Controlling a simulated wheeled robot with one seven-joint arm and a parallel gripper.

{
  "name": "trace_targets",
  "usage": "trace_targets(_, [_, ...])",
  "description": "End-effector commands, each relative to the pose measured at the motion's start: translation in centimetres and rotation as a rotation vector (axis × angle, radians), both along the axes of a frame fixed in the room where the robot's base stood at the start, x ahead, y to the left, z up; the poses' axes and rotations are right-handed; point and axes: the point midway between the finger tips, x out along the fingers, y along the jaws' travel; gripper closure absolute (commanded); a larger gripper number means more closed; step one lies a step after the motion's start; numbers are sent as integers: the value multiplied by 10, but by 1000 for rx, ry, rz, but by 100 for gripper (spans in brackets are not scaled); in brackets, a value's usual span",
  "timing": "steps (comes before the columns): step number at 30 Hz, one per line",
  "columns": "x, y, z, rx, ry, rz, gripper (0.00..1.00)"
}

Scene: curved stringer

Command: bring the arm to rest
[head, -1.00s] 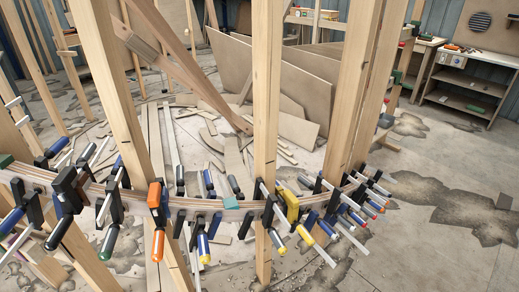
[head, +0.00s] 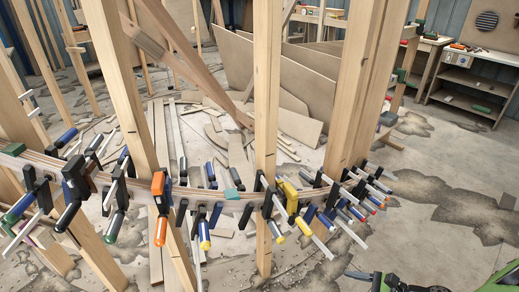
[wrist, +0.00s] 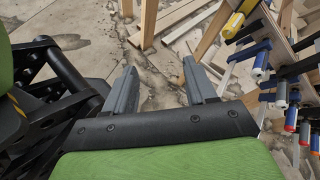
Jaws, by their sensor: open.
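My gripper (wrist: 159,88) shows in the wrist view with its two grey fingers apart and nothing between them. Beyond the fingers lies the stained concrete floor. In the head view a dark and green part of my arm (head: 390,282) shows at the bottom right edge. It is apart from the clamped curved stringer (head: 235,205), which runs across the view on wooden posts. In the wrist view clamps (wrist: 262,60) on the stringer stand to the right of the fingers.
Several upright posts (head: 265,120) hold the stringer and its protruding clamps. Sheets of board (head: 300,80) lean behind. A workbench (head: 470,80) stands at the back right. The floor at the right (head: 430,170) is mostly clear.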

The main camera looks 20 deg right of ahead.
Motion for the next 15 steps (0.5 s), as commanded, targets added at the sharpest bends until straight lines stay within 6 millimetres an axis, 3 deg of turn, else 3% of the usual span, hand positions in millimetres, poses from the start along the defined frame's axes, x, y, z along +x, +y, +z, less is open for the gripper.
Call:
trace_targets(5, [31,34,55,-348,63,406,44])
trace_targets(9, [46,74,105,-650,64,731,44])
trace_targets(15, [43,139,179,-1076,-33,1115,44])
